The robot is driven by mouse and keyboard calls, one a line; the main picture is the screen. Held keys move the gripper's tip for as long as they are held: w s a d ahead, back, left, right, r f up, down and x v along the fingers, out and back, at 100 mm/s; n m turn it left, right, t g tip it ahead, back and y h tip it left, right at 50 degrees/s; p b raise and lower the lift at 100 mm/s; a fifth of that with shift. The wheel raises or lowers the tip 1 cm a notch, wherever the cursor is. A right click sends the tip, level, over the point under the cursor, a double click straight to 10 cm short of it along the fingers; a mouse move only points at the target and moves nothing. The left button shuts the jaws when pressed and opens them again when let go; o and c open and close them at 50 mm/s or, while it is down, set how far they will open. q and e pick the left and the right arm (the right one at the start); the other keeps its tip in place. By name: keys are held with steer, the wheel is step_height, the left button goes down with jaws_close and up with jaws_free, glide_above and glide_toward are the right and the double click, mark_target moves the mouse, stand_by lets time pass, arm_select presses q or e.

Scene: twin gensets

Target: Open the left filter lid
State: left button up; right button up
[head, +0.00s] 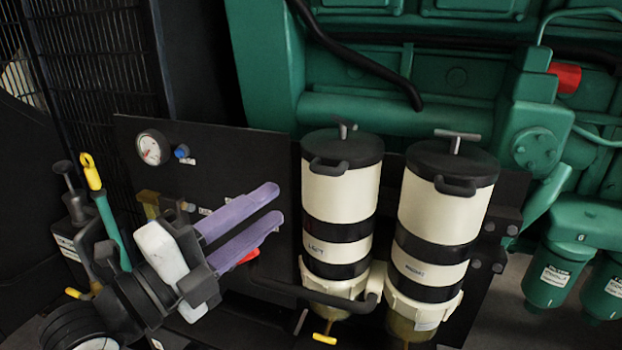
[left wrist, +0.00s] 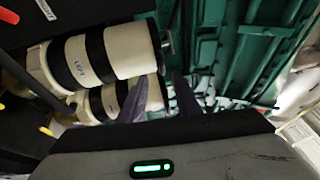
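The left filter (head: 339,200) is a cream canister with black bands, upright on the black panel. Its black lid (head: 350,146) is seated on top, with a T-handle (head: 345,129) and a black grip loop (head: 328,166) at the front. In the left wrist view, the left filter (left wrist: 125,50) appears tilted sideways, with a label that seems to read LEFT. My left gripper (head: 277,204) has two purple fingers, apart and empty, left of the filter and below its lid level, not touching it. The fingers also show in the left wrist view (left wrist: 160,100). My right gripper is not in view.
The right filter (head: 445,210), with a similar lid, stands close beside the left one. A gauge (head: 152,148) and blue knob (head: 182,151) are on the panel. A black hose (head: 360,50) hangs above, before the green engine (head: 440,110). A yellow-tipped lever (head: 88,172) is at the left.

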mark_target(316, 172)
arm_select(q)
steer(key=p+x, duration=0.2)
steer(key=x, duration=0.8)
steer(key=shift+r, duration=0.2)
jaws_close()
